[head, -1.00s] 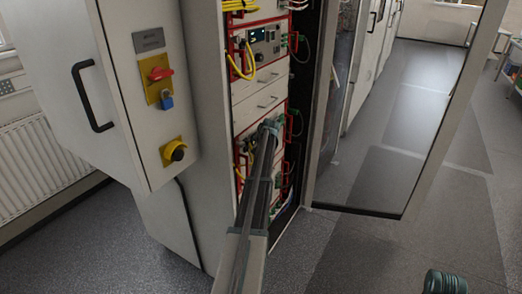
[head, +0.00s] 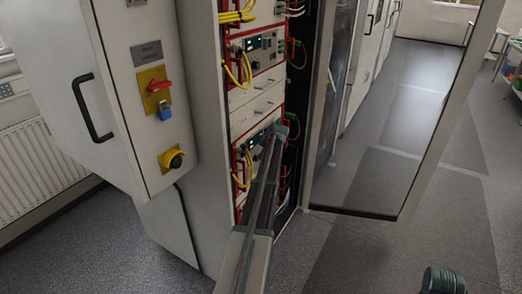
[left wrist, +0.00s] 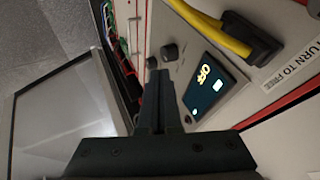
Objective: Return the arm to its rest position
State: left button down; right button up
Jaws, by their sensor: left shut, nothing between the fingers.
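My left arm (head: 258,205) reaches up from the bottom middle of the head view to the open cabinet. Its wrist end (head: 280,130) is in front of the lower red-framed unit (head: 250,142); the fingers are hidden there. In the left wrist view my left gripper (left wrist: 159,78) is shut and empty, close to a pale front panel. Beside it are a lit display (left wrist: 207,88) with yellow characters that look like "OFF" and a dark knob (left wrist: 169,53). Whether the fingers touch the panel I cannot tell. My right gripper is not in view.
The glass cabinet door (head: 375,150) stands open to the right. The cabinet side at left carries a red switch (head: 160,86), a blue padlock (head: 165,114) and a dark button on yellow (head: 172,159). Yellow cables (head: 240,68) hang at the units.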

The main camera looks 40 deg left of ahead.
pick_arm(q)
jog(key=p+v, duration=0.3)
jog(key=v, duration=0.2)
jog(key=shift+d+r, duration=0.15)
jog(key=shift+d, duration=0.1)
jog(key=s+d+f+m+h, duration=0.1)
jog(key=s+d+m+h, duration=0.1)
jog(key=d, duration=1.6)
jog(key=s+d+f+m+h, duration=0.1)
jog(key=s+d+f+h, duration=0.15)
jog(key=d, duration=1.55)
jog(key=s+d+m+g+h, duration=0.1)
jog(key=s+d+m+g, duration=0.2)
jog(key=s+d, duration=1.9)
jog(key=d+m, duration=0.1)
jog(key=d, duration=0.2)
jog(key=shift+f+m, duration=0.4)
